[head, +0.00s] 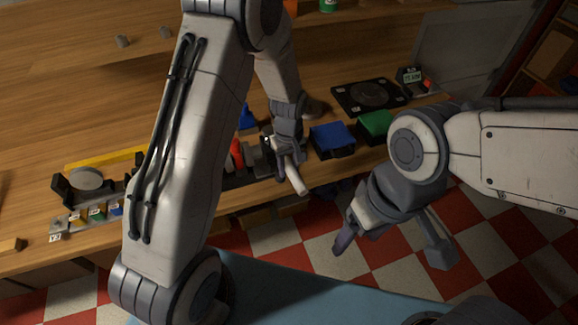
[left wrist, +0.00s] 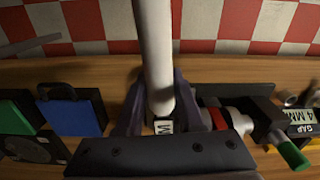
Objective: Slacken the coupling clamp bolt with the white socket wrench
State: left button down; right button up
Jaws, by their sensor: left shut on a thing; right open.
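My left gripper (head: 291,165) is shut on the white socket wrench (head: 296,180), which hangs over the bench's front edge in the head view. In the left wrist view the wrench (left wrist: 154,50) is a thick white shaft between the two fingers (left wrist: 152,105), running up the picture. The coupling, with a red ring (left wrist: 218,118), sits just right of the fingers in that view. The gripper partly hides it in the head view, and I cannot make out the clamp bolt or whether the wrench touches it. My right gripper (head: 346,228) is open and empty, in front of the bench.
A blue box (head: 332,138) and a green box (head: 376,126) stand right of the left gripper. A black plate with a round disc (head: 369,95) lies behind them. A green-tipped part (left wrist: 291,155) and a GAP 4 MM label (left wrist: 300,122) are beside the coupling.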

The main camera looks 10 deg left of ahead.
pick_arm(q)
jog(key=shift+s+a, duration=0.1)
jog(key=shift+a, duration=0.05)
jog(key=shift+r, duration=0.1)
jog(key=shift+r+p, duration=2.1)
jog(key=shift+r, duration=0.35)
jog(key=shift+f, duration=0.1)
